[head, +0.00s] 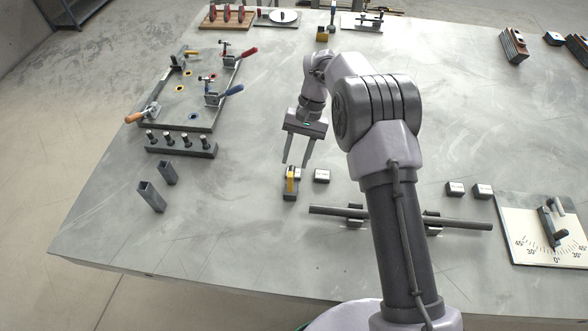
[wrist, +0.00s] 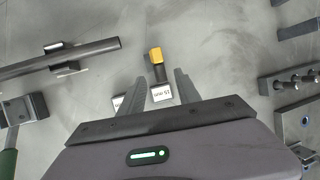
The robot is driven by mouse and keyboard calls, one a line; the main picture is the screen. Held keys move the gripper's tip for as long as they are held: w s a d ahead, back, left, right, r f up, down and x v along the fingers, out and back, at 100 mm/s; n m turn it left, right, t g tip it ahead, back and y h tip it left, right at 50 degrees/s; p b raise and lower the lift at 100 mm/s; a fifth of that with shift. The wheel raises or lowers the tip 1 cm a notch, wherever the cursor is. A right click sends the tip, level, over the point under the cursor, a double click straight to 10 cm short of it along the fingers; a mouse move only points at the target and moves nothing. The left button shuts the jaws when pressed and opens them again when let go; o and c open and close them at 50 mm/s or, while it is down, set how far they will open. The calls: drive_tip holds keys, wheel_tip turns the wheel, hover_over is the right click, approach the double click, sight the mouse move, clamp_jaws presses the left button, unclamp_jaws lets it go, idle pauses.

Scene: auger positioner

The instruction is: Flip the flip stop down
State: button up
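The flip stop looks to be the small dark block with a yellow arm (head: 291,183) on the table in front of my gripper; whether the arm is raised or lying flat is hard to tell. In the wrist view its yellow end (wrist: 156,54) shows just beyond and between my fingers, with a white label on the block's near end. My gripper (head: 296,164) is open and empty, fingers pointing down toward the stop; its spread fingers also show in the wrist view (wrist: 161,78). No contact with the stop is visible.
A white-topped block (head: 322,176) sits close to the right of the stop. A round bar (head: 330,211) on supports lies nearer me. A clamp plate (head: 185,108), a row of pegs (head: 180,148) and square tubes (head: 151,197) stand left. An angle-scale plate (head: 528,247) lies right.

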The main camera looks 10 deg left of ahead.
drive_tip(key=shift+x, duration=1.35)
drive_tip(key=shift+c, duration=0.2)
clamp_jaws()
